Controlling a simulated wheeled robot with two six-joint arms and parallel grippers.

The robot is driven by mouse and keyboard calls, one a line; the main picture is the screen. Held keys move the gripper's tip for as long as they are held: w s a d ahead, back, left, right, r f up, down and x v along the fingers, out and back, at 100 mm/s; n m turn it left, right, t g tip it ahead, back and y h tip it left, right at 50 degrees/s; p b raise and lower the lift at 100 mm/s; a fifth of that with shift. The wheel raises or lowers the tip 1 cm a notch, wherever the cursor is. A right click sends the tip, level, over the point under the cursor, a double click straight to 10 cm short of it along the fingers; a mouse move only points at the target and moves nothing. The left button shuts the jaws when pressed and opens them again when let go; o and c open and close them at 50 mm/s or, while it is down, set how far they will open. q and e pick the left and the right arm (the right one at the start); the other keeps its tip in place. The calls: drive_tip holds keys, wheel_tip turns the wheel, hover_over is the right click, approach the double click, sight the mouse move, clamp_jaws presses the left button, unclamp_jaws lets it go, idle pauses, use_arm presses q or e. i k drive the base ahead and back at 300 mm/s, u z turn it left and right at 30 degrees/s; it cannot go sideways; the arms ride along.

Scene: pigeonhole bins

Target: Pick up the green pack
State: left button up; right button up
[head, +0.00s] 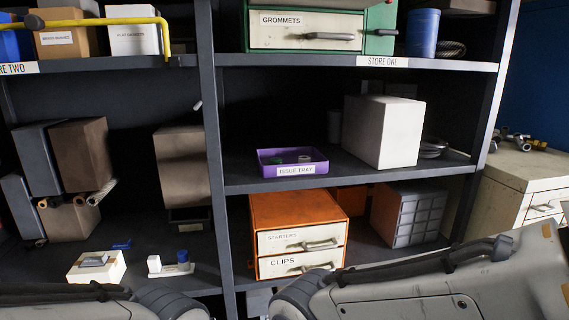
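No clear green pack can be made out. A small green item (276,161) lies in the purple issue tray (265,170) on the middle shelf, too small to tell what it is. A pale small item (304,159) lies beside it. Both my arms cross the bottom edge of the head view, one at the lower left and one at the lower right. Neither gripper's fingers show.
A white box (382,132) stands right of the tray. An orange drawer unit (298,215) labelled STARTERS and CLIPS sits below it. A green-framed GROMMETS drawer unit (380,25) is on the shelf above. Dark shelf uprights divide the bays.

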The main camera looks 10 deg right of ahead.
sight(275, 161)
drive_tip(key=u, duration=1.6)
drive_tip(key=i, duration=1.55)
drive_tip(key=z, duration=2.7)
